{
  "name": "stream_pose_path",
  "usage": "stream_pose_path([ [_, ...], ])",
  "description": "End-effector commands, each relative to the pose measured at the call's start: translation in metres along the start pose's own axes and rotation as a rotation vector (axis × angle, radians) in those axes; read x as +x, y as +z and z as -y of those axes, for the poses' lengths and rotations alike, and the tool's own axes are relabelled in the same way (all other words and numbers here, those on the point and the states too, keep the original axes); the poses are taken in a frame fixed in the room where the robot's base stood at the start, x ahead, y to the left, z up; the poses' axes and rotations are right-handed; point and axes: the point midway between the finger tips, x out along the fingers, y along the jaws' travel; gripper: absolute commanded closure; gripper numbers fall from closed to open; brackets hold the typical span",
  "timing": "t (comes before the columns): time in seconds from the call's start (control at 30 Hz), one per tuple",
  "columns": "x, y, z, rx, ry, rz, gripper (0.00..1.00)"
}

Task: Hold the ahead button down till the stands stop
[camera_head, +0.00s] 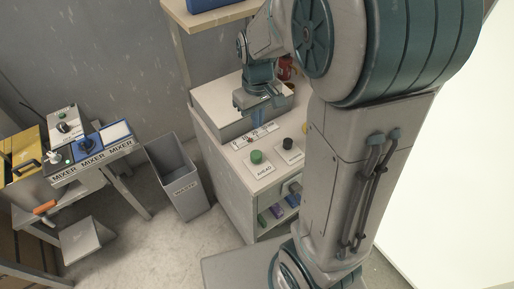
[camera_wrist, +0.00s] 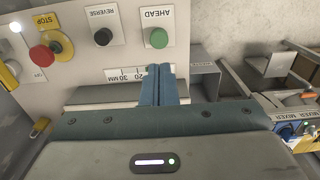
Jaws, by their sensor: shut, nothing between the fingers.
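The green ahead button (camera_wrist: 158,38) sits on a white plate marked AHEAD in the wrist view. It also shows on the pale cabinet top in the head view (camera_head: 256,156). My gripper (camera_wrist: 160,70) is shut and empty, its blue fingertips close below the AHEAD plate in the wrist view, over a scale strip marked in mm. In the head view my gripper (camera_head: 262,122) is beyond the button, over the cabinet top. Contact with the button does not show. I cannot identify the stands in either view.
Beside the ahead button are a black reverse button (camera_wrist: 103,36) and a red stop button (camera_wrist: 42,57) on yellow. A grey waste bin (camera_head: 180,178) stands left of the cabinet. A bench with mixer controls (camera_head: 92,150) is at the far left. Floor shows between them.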

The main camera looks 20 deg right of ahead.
Motion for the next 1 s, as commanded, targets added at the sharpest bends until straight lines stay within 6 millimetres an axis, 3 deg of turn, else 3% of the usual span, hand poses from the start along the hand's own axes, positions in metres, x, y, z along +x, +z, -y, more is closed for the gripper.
stream_pose_path([
  [0.17,0.001,0.000,0.000,0.001,0.000,0.000,1.00],
  [0.33,0.015,0.001,0.000,0.000,-0.001,0.003,1.00],
  [0.8,0.107,0.001,0.000,0.002,-0.001,0.005,1.00],
  [1.0,0.130,0.001,0.000,0.001,-0.001,0.002,1.00],
])
